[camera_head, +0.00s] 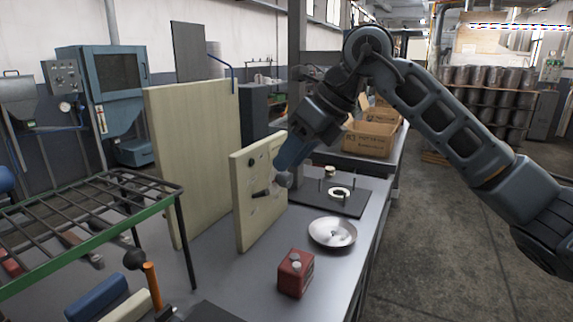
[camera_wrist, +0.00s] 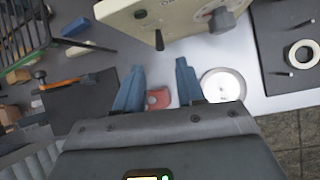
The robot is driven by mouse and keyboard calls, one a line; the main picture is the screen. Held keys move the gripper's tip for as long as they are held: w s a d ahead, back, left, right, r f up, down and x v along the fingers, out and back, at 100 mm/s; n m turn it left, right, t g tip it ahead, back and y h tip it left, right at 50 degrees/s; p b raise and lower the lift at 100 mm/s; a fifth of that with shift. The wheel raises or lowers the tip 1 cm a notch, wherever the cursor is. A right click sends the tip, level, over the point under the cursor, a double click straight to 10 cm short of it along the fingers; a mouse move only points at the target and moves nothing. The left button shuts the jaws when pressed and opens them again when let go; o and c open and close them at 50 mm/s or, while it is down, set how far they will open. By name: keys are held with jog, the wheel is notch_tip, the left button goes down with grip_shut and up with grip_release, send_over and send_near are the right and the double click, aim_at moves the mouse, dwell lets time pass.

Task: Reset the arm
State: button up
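My gripper (camera_head: 294,152) is raised at the end of my bent arm, in front of the upright beige panel (camera_head: 246,215) in the head view. In the wrist view my gripper (camera_wrist: 158,76) has its two blue fingers spread wide apart. No object is held between them. A red block (camera_wrist: 158,98) shows on the table below, in the gap between the fingers. It also stands near the table's front in the head view (camera_head: 295,275). A shallow silver pan (camera_head: 333,233) lies on the table behind the block; the right finger partly borders it in the wrist view (camera_wrist: 226,82).
The beige panel carries a grey knob (camera_wrist: 221,20) and a dark lever (camera_wrist: 159,40). A dark plate (camera_head: 352,202) with pegs and a white ring (camera_head: 339,193) lies behind the pan. A green-framed rack (camera_head: 100,235) stands left. Cardboard boxes (camera_head: 370,137) sit farther back.

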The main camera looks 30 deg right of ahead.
dwell(0.4)
jog(key=s+a+f+n+g+y, duration=0.15)
jog(key=s+a+y, duration=0.3)
jog(key=a, duration=0.55)
jog(key=s+a+r+m+y, duration=0.3)
jog(key=s+a+m+y, duration=0.2)
jog(key=s+a+y, duration=0.75)
jog(key=s+d+f+n+t+h, duration=0.3)
jog(key=s+d+f+n+h, duration=0.3)
jog(key=s+n, duration=0.4)
jog(key=s+d+f+n+t+h, duration=0.4)
jog(key=s+d+f+n+h, duration=0.2)
jog(key=n, duration=0.6)
jog(key=s+d+f+n+t+h, duration=0.4)
jog(key=s+d+f+n+h, duration=0.3)
jog(key=s+f+n+h, duration=0.2)
jog(key=s+f+n, duration=0.2)
jog(key=s+n, duration=0.1)
jog(key=s, duration=0.1)
jog(key=shift+s+f+h, duration=0.25)
jog(key=shift+s+h, duration=0.15)
jog(key=shift+d+t, duration=0.1)
jog(key=shift+t, duration=0.15)
